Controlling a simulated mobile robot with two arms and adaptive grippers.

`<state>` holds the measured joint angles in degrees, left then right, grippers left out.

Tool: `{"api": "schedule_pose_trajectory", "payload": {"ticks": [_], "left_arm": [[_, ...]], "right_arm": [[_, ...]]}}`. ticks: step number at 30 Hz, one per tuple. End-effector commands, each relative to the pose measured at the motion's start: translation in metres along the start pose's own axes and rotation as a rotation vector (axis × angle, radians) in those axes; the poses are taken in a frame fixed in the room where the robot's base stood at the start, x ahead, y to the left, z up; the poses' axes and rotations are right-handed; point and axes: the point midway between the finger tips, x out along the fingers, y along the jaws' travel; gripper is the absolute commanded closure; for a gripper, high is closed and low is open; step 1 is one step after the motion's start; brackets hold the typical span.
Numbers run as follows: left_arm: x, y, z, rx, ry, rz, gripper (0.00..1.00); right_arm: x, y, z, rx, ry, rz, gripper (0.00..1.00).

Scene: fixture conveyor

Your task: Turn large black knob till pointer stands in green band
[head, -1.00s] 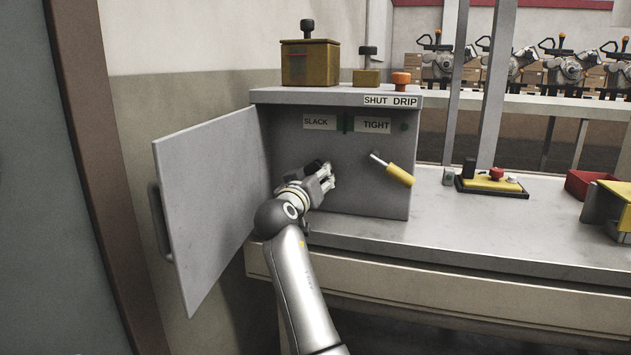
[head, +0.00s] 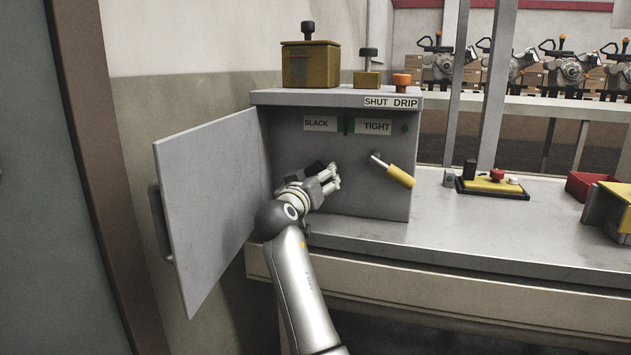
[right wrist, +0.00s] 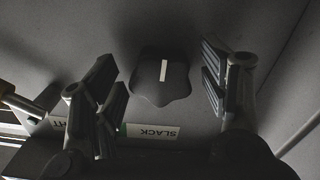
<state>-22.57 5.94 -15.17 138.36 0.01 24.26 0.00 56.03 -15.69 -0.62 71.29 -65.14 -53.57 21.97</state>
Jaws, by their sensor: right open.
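The large black knob (right wrist: 160,80) with a white line on its face shows in the right wrist view, on the grey panel. My right gripper (right wrist: 165,90) is open, one finger at each side of the knob in that view, with visible gaps. In the head view the gripper (head: 335,178) is inside the open cabinet, and it hides most or all of the knob. A narrow green band (head: 346,125) lies between the SLACK label (head: 319,123) and the TIGHT label (head: 374,126). I cannot make out a pointer against the band. My left gripper is not in view.
The grey cabinet door (head: 208,205) stands open left of my arm. A yellow-handled lever (head: 399,175) sticks out right of the gripper. The yellow button box (head: 490,186) and a red bin (head: 580,185) stand on the bench.

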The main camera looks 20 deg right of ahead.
Motion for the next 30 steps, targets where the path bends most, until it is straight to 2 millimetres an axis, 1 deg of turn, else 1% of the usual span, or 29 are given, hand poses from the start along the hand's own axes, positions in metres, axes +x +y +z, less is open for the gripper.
{"api": "schedule_pose_trajectory", "payload": {"ticks": [5, 12, 16, 21, 30], "left_arm": [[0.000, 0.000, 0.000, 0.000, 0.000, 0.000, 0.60], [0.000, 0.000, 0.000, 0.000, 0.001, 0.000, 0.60], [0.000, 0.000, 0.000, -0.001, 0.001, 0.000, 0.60], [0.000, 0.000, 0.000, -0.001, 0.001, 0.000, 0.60], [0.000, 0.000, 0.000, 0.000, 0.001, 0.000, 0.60]], "right_arm": [[0.000, 0.008, -0.024, 0.004, 0.003, 0.001, 0.33], [0.000, 0.022, -0.068, 0.003, 0.002, 0.000, 0.33], [0.000, 0.027, -0.084, 0.002, 0.000, 0.000, 0.33], [0.000, 0.030, -0.092, 0.000, -0.001, -0.001, 0.33], [0.000, 0.030, -0.093, 0.000, -0.002, -0.001, 0.33]]}}
